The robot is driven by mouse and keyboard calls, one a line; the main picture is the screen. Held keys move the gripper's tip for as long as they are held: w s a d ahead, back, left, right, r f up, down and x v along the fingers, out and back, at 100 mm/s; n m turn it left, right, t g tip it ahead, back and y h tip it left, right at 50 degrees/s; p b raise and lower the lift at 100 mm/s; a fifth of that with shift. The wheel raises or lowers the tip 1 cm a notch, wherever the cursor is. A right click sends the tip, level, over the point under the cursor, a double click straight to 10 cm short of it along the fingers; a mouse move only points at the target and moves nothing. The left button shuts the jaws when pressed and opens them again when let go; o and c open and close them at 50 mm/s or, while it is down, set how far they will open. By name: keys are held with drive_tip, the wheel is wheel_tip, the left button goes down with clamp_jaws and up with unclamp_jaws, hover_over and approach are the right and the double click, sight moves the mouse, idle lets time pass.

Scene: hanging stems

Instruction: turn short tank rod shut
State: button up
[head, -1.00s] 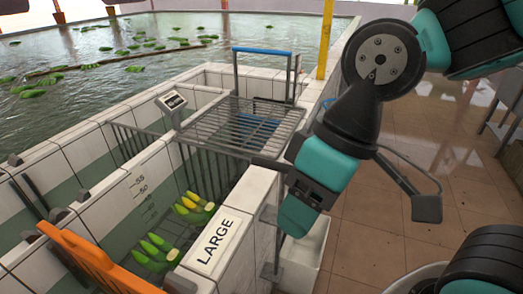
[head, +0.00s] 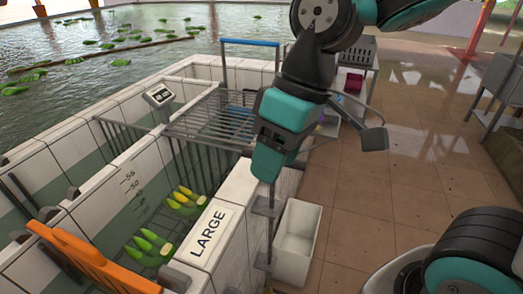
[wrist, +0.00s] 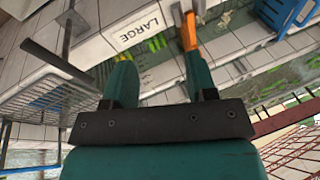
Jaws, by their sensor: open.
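A thin grey upright rod (head: 271,225) with flat brackets stands against the outer tiled wall of the tank labelled LARGE (head: 209,233). No label marks it as the short tank rod. My gripper (head: 268,170) appears just above the rod's upper end in the head view; I cannot tell whether they touch. In the wrist view my gripper (wrist: 160,75) has two teal fingers spread apart with nothing clearly held between them. A grey rod (wrist: 66,35) shows left of the fingers there. The LARGE label (wrist: 138,31) lies beyond the fingertips.
A wire rack (head: 212,123) and a scale display (head: 159,96) sit on the tank walls. Green and yellow bunches (head: 188,197) lie in the tank. An orange board (head: 90,262) is at front left. A white bin (head: 298,242) stands by the rod. Tiled floor (head: 375,190) is open rightward.

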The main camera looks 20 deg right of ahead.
drive_tip(key=w+d+n+g+h+p, duration=0.1)
drive_tip(key=w+d, duration=0.3)
drive_tip(key=w, duration=0.9)
drive_tip(key=w+d+n+h+p, duration=0.1)
drive_tip(key=w+d, duration=0.4)
drive_tip(key=w, duration=0.8)
drive_tip(key=a+f+p, duration=0.1)
drive_tip(key=f, duration=0.4)
drive_tip(key=s+a+f+p, duration=0.1)
drive_tip(key=f, duration=0.5)
drive_tip(key=s+f+p, duration=0.1)
drive_tip(key=f, duration=0.5)
drive_tip(key=shift+a+f+p, duration=0.25)
drive_tip(key=shift+a+p, duration=0.1)
drive_tip(key=shift+a, duration=0.05)
clamp_jaws()
